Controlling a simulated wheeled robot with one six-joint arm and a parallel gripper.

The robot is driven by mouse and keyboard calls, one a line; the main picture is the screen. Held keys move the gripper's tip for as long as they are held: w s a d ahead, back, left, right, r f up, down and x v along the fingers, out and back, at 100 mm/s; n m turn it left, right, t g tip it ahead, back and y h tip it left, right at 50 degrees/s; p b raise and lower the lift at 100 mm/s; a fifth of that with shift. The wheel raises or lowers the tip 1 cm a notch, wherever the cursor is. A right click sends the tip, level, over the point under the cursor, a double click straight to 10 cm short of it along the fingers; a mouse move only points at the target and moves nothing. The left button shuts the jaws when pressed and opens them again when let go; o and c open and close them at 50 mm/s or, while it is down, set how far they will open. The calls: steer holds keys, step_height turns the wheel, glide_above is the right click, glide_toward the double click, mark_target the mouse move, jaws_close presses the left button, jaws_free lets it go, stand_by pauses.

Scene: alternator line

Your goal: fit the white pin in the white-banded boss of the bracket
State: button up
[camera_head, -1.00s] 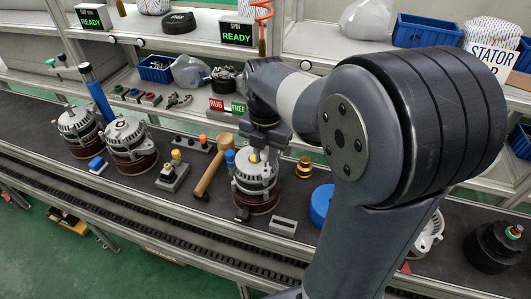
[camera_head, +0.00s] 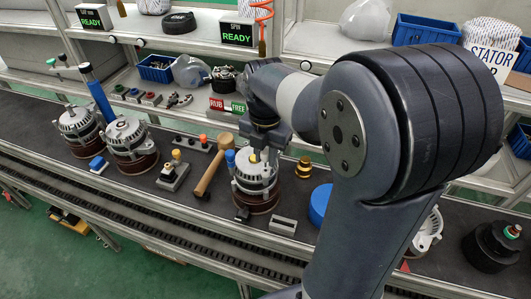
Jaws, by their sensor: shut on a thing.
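My gripper (camera_head: 262,150) points down over the top of the middle alternator (camera_head: 256,186), a grey slotted bracket above a brown lower part. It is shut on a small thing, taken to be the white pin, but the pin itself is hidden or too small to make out. A yellow piece (camera_head: 253,157) and a blue piece (camera_head: 230,158) show at the bracket's top, close to the jaws. The white-banded boss cannot be told apart here; the gripper hides part of the bracket. Whether the pin touches a boss cannot be seen.
A wooden mallet (camera_head: 210,173), a block with a yellow top (camera_head: 174,174) and a grey block (camera_head: 282,226) lie near the alternator. A brass part (camera_head: 304,168) and a blue round thing (camera_head: 320,203) stand right. Two more alternators (camera_head: 131,147) (camera_head: 79,131) stand left.

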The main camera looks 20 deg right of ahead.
steer(key=shift+f+b, duration=1.25)
steer(key=shift+f, duration=0.7)
steer(key=o, duration=1)
steer(key=shift+o, duration=0.2)
steer(key=shift+r, duration=0.2)
step_height(320, 180, up, 11)
steer(key=shift+f, duration=0.2)
